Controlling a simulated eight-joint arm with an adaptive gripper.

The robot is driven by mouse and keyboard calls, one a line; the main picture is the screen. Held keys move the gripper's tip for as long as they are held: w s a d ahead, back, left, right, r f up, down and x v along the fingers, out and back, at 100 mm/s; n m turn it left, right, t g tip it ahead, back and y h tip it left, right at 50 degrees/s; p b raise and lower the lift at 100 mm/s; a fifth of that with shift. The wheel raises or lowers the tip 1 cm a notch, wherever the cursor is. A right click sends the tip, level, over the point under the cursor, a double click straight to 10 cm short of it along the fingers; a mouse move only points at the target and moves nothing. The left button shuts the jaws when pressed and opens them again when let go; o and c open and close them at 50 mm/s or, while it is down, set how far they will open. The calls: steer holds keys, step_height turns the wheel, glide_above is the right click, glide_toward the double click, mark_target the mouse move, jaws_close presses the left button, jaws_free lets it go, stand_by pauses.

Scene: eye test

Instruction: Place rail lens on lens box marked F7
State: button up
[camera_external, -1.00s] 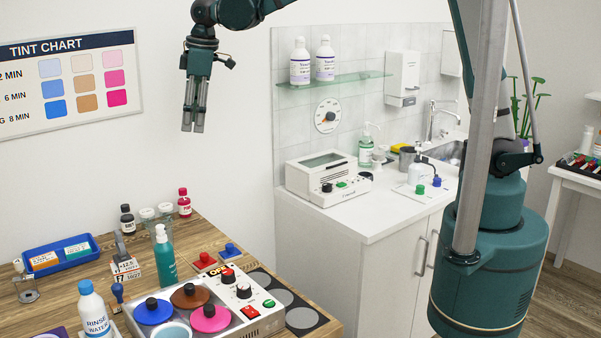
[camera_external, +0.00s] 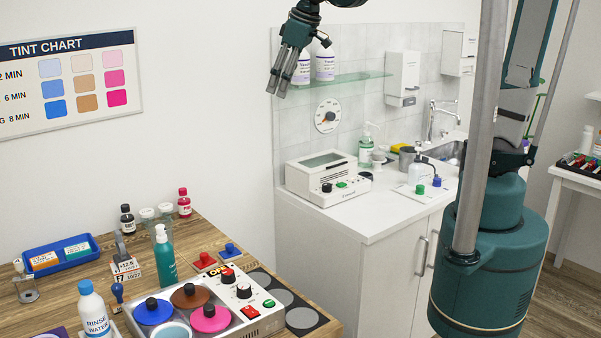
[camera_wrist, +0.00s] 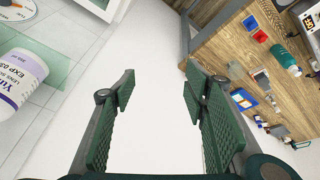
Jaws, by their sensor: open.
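My gripper (camera_external: 277,93) is open and empty, high up in front of the white wall, left of the glass shelf in the external view. In the wrist view its two fingers (camera_wrist: 160,82) stand apart with nothing between them. A small label (camera_external: 126,274) on the wooden table seems to read F7 with other figures; whether it belongs to a lens box is too small to tell. A blue tray (camera_external: 94,255) at the table's left holds two boxes with orange and teal labels. I cannot make out the rail lens for certain; a small metal stand (camera_external: 26,289) is at the left edge.
White bottles (camera_external: 325,61) stand on the glass shelf (camera_external: 350,79), close to my gripper in the picture. The wooden table (camera_external: 205,232) also holds a teal pump bottle (camera_external: 164,258), a rinse water bottle (camera_external: 92,311) and a tint unit (camera_external: 262,321). A white counter (camera_external: 372,222) stands right.

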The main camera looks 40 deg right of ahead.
steer(key=s+d+f+m+t, duration=0.1)
steer(key=s+d+f+m, duration=0.2)
steer(key=s+d, duration=0.6)
steer(key=s+d+f+m+t+h, duration=0.1)
steer(key=s+d+m, duration=0.3)
steer(key=s+d, duration=0.5)
steer(key=d+f+t, duration=0.1)
steer(key=d, duration=0.5)
steer(key=shift+s+f+h, duration=0.15)
steer(key=shift+f+h, duration=0.15)
steer(key=shift+f, duration=0.1)
